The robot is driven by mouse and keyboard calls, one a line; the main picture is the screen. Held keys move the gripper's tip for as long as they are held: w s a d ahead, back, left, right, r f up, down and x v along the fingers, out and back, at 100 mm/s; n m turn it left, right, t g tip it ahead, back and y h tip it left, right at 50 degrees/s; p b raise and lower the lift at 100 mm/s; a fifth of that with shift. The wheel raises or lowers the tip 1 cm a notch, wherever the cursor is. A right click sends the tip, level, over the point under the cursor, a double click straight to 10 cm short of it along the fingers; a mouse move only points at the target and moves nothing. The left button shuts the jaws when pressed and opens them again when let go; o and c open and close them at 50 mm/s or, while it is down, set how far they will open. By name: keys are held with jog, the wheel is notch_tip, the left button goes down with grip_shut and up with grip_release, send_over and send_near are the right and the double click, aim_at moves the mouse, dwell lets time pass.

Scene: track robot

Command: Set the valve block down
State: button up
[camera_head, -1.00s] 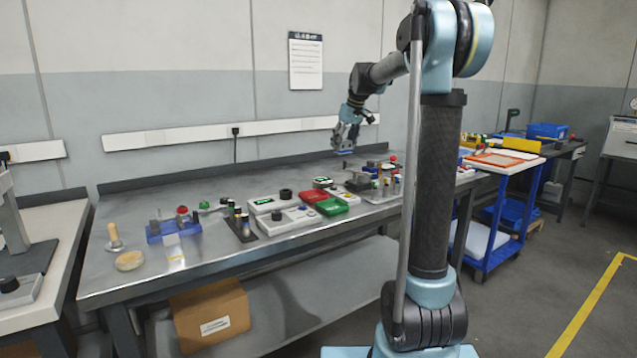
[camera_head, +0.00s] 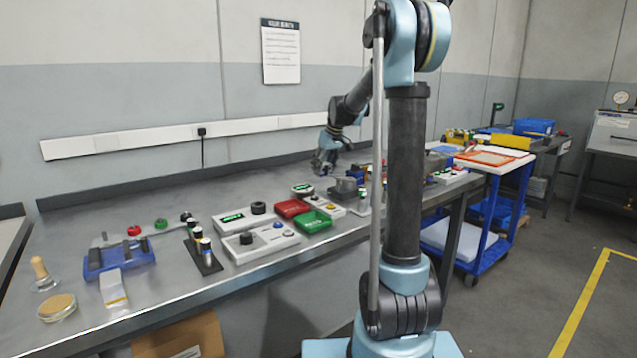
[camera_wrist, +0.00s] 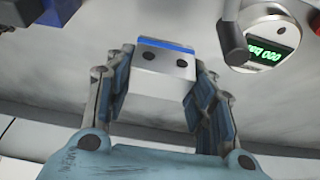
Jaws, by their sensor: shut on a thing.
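The valve block (camera_wrist: 166,68) is a silver metal block with a blue band along its top edge and dark round holes. My gripper (camera_wrist: 163,85) is shut on it, with a finger on each side in the wrist view. In the head view my gripper (camera_head: 322,168) is low over the back of the grey metal workbench (camera_head: 190,188), behind the round gauge. The block is too small to make out there. I cannot tell whether its underside touches the bench.
A round gauge with a green display (camera_wrist: 268,45) is close at right in the wrist view; it also shows in the head view (camera_head: 302,189). Red (camera_head: 291,208) and green (camera_head: 313,222) trays stand in front. Bare bench lies left of my gripper.

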jog(key=shift+a+f, duration=0.2)
jog(key=shift+f, duration=2.4)
jog(key=o, duration=1.3)
